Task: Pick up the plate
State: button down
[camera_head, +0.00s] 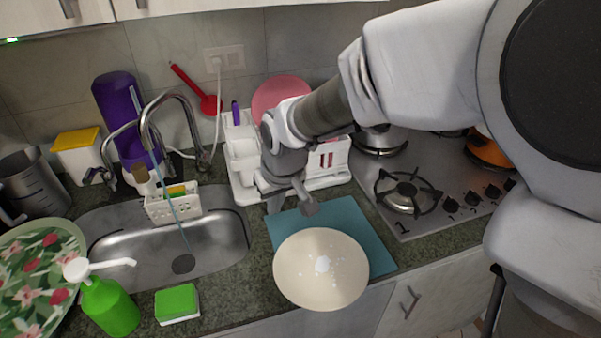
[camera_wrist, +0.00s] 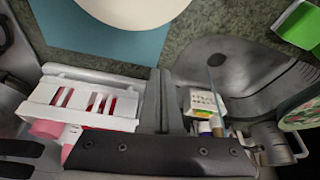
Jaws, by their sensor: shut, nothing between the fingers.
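A round cream plate (camera_head: 318,285), with small white patches at its middle, lies partly on a teal mat (camera_head: 352,220) at the counter's front. The plate's near edge reaches the counter's front edge. Part of the plate shows at the top of the wrist view (camera_wrist: 135,10), by the teal mat (camera_wrist: 60,28). My gripper (camera_head: 302,205) is behind the plate, apart from it in the picture; its height above the mat is hard to tell. In the wrist view my gripper (camera_wrist: 158,75) is shut with nothing between its fingers.
A white dish rack (camera_head: 242,165) with a pink plate (camera_head: 280,92) stands behind my gripper. The sink (camera_head: 215,240) is left, the gas stove (camera_head: 435,175) right. A floral plate (camera_head: 35,275), green soap bottle (camera_head: 108,305) and green sponge (camera_head: 177,302) sit front left.

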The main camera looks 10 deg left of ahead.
aim_at(283, 249)
jog(key=b+x, duration=0.1)
jog(key=x, duration=0.8)
jog(key=shift+f, duration=0.15)
jog(key=shift+d+f, duration=0.1)
jog(key=shift+f, duration=0.15)
jog(key=shift+s+d+r, duration=0.1)
jog(key=shift+s+d, duration=0.4)
jog(key=shift+s, duration=0.25)
jog(key=shift+s+d, duration=0.55)
jog(key=shift+s, duration=0.15)
jog(key=shift+s, duration=0.1)
jog(key=shift+s+d, duration=0.4)
jog(key=shift+s, duration=0.05)
jog(key=shift+s+d, duration=0.45)
jog(key=shift+s, duration=0.25)
jog(key=shift+w, duration=0.15)
